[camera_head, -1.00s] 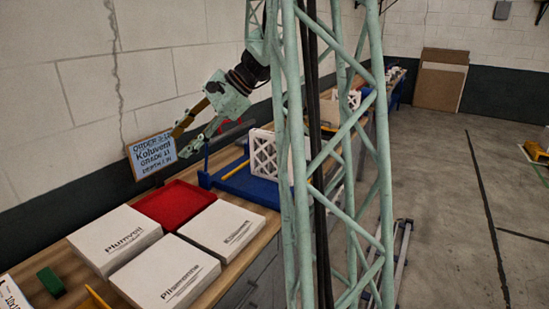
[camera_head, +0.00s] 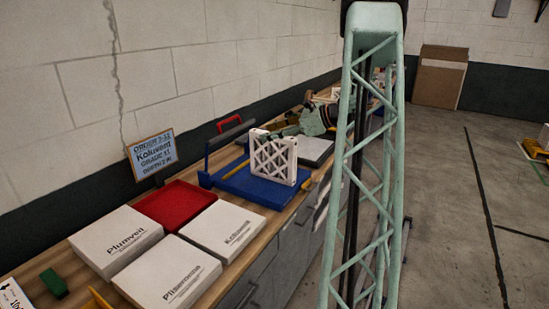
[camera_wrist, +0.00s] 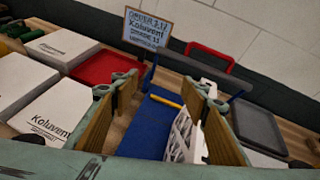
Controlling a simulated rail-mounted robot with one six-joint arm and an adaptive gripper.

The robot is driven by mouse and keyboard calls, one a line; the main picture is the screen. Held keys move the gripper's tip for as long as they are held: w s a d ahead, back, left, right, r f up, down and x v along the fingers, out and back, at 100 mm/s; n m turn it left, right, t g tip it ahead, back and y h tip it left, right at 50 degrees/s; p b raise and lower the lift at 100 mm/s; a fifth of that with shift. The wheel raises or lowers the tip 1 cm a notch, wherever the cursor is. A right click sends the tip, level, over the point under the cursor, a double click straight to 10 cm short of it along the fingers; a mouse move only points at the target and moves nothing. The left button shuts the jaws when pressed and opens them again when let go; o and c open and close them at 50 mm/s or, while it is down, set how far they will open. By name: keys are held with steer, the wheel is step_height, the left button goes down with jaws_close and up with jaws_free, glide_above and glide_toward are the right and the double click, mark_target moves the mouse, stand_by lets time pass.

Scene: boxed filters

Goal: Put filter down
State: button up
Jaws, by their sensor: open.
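A white filter (camera_head: 273,160) with a lattice face stands upright on the blue tray (camera_head: 240,183) on the bench. My gripper (camera_head: 288,130) is low over the bench, at the filter's far side in the head view, partly hidden by it. In the wrist view my gripper (camera_wrist: 165,92) is open, its two tan-padded fingers wide apart. The filter (camera_wrist: 183,138) shows between them, closer to the right finger; I cannot tell whether they touch. The blue tray (camera_wrist: 150,125) lies beneath. An order sign (camera_head: 152,153) reading "Koluveni" stands behind.
A red tray (camera_head: 175,204) lies left of the blue one. Three white boxes surround it: Plumveil (camera_head: 116,240), one labelled Koluven- (camera_head: 222,229) and another in front (camera_head: 166,276).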

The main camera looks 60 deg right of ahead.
steer(key=s+d+f+m+h, duration=0.1)
steer(key=s+d+m, duration=0.1)
steer(key=d, duration=0.3)
steer(key=s+d+f+m+t+h, duration=0.1)
steer(key=s+d+f, duration=0.1)
steer(key=s+d, duration=0.3)
steer(key=shift+d+f+m+t, duration=0.3)
steer(key=shift+d+m, duration=0.1)
steer(key=shift+d, duration=0.4)
steer(key=shift+w, duration=0.15)
steer(key=x, duration=0.7)
steer(key=shift+p, duration=0.3)
steer(key=shift+w+f, duration=0.2)
steer(key=shift+w, duration=0.4)
steer(key=shift+w, duration=0.15)
steer(key=shift+x, duration=2.5)
steer(key=shift+r, duration=0.15)
